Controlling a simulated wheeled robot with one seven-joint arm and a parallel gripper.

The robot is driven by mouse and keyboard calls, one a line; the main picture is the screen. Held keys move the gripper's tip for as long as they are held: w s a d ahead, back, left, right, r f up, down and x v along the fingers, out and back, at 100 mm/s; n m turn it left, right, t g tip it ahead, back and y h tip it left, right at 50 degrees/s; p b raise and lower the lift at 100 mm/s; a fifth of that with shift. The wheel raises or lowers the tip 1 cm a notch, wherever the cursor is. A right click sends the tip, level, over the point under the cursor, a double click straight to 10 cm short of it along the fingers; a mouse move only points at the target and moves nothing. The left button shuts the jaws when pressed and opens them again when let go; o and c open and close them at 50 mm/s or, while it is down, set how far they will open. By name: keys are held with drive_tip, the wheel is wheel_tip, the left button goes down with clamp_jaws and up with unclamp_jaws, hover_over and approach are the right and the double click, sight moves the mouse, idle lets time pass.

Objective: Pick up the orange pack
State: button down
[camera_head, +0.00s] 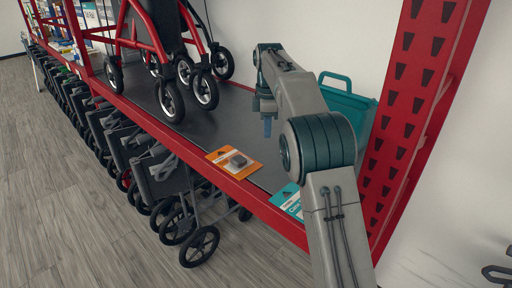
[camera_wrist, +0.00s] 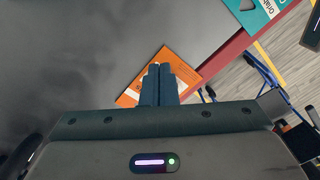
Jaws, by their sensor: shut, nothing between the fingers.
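The orange pack (camera_head: 233,161) lies flat on the grey shelf near its red front edge, with a dark grey item on its face. My gripper (camera_head: 267,128) points down over the shelf, behind and to the right of the pack in the head view, and looks apart from it. In the wrist view the orange pack (camera_wrist: 185,68) shows beyond my gripper's fingertips (camera_wrist: 160,68), which cover part of it. The fingers are shut together with nothing between them.
A teal pack (camera_head: 289,199) lies on the shelf to the right, partly hidden by my arm. A teal bin (camera_head: 348,98) stands behind my arm. A red walker (camera_head: 160,40) stands on the shelf to the left. A red upright (camera_head: 408,120) rises at the right.

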sight(241, 156)
wheel_tip(241, 156, down, 9)
drive_tip(key=shift+f, duration=0.2)
drive_tip(key=a+p, duration=0.1)
drive_tip(key=a, duration=0.2)
drive_tip(key=shift+f, duration=0.2)
drive_tip(key=shift+a, duration=0.45)
drive_tip(key=a+p, duration=0.2)
drive_tip(key=a, duration=0.2)
drive_tip(key=shift+a, duration=0.15)
